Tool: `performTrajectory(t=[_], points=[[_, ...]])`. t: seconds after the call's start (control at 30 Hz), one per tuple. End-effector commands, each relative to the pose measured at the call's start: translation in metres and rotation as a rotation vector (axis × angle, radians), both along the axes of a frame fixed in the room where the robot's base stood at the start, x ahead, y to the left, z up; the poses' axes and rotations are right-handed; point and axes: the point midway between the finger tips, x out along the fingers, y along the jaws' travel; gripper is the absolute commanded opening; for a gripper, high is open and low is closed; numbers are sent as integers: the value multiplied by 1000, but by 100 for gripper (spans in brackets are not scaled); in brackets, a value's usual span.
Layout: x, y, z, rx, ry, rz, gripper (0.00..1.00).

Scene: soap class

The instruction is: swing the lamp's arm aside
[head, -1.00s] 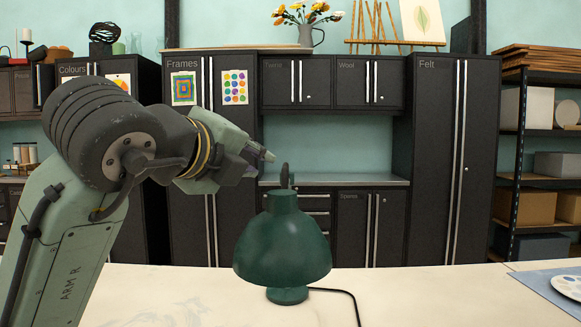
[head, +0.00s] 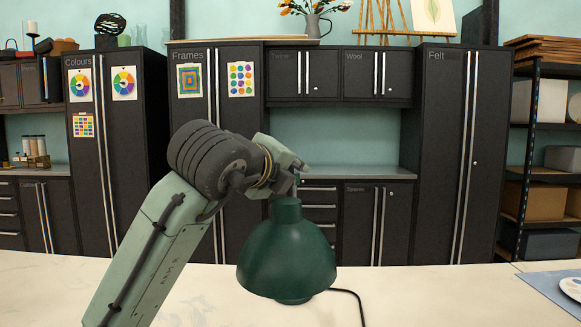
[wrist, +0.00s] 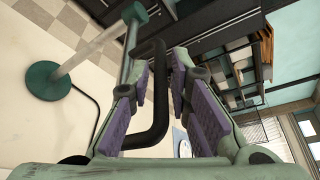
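The green lamp's shade (head: 286,255) hangs over the pale tabletop in the head view. A dark looped handle (wrist: 158,128) is on the lamp's arm. My gripper (head: 300,168) is just above and behind the shade in the head view. In the wrist view its purple-padded fingers are apart, with the handle's bar between them. The bar looks nearer the left finger; contact cannot be told. The shade hides most of the base in the head view.
A dark cord (head: 350,296) runs from the lamp over the tabletop (head: 440,295). A blue mat (head: 550,290) with a palette lies at the right edge. Dark cabinets (head: 450,150) stand behind. The tabletop right of the lamp is mostly clear.

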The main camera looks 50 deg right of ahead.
Motion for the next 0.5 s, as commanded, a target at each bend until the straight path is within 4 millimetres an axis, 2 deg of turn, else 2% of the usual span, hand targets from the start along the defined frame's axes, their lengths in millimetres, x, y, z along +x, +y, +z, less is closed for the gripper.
performTrajectory(t=[0.3,0.5], points=[[1,-2,-1,0,1,0,18],[1,-2,-1,0,0,0,4]])
